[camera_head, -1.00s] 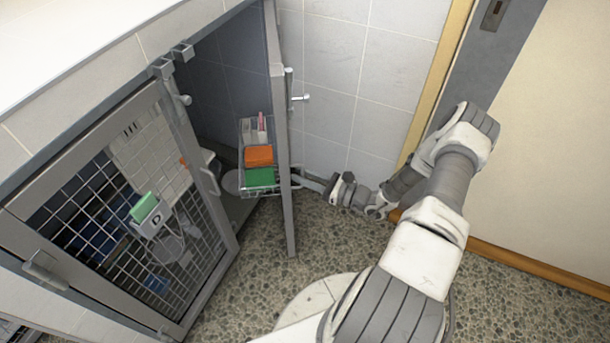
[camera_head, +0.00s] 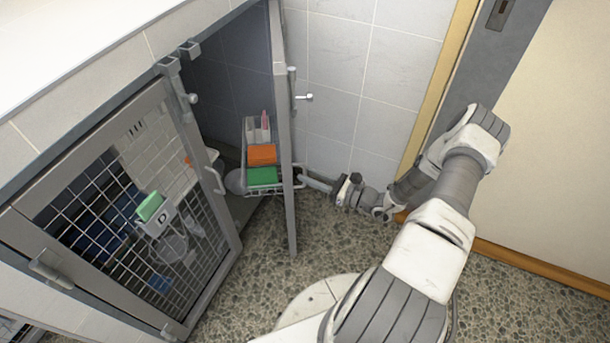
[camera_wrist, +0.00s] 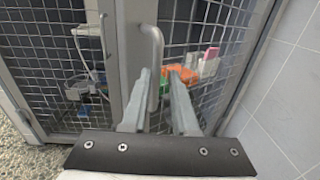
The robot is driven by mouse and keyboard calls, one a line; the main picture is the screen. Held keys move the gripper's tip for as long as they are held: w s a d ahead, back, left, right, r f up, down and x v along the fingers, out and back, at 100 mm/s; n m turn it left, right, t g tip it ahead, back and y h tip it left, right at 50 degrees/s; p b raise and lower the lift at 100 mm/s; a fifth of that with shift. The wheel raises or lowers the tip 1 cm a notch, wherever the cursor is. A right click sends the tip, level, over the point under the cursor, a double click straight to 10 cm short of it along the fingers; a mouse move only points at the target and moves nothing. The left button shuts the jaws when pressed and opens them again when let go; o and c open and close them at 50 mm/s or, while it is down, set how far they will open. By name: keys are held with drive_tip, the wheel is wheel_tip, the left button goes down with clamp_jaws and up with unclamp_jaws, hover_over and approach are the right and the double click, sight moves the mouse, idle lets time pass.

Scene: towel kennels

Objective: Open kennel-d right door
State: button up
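Kennel-d's right door (camera_head: 285,150) stands swung outward, seen nearly edge-on in the head view. A basket (camera_head: 246,187) with an orange and a green item is on its inner side. In the wrist view the door's mesh (camera_wrist: 210,40) fills the right half, and its vertical bar handle (camera_wrist: 155,65) lies between my two fingers. My gripper (camera_wrist: 157,95) appears open around the handle, with gaps showing; contact cannot be told. In the head view my gripper (camera_head: 316,184) is low on the door's outer side, partly hidden by the door.
Tiled wall (camera_head: 340,80) stands close on the right of the open door. A wooden door frame (camera_head: 432,90) is farther right. Speckled floor (camera_head: 250,290) is clear in front.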

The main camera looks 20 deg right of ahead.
drive_tip(key=s+d+b, duration=0.2)
drive_tip(key=s+d, duration=0.2)
drive_tip(key=d, duration=0.4)
drive_tip(key=s+d+b, duration=0.2)
drive_tip(key=s+d, duration=0.2)
drive_tip(key=d, duration=0.4)
drive_tip(key=shift+s+d, duration=0.15)
idle(1.0)
idle(0.3)
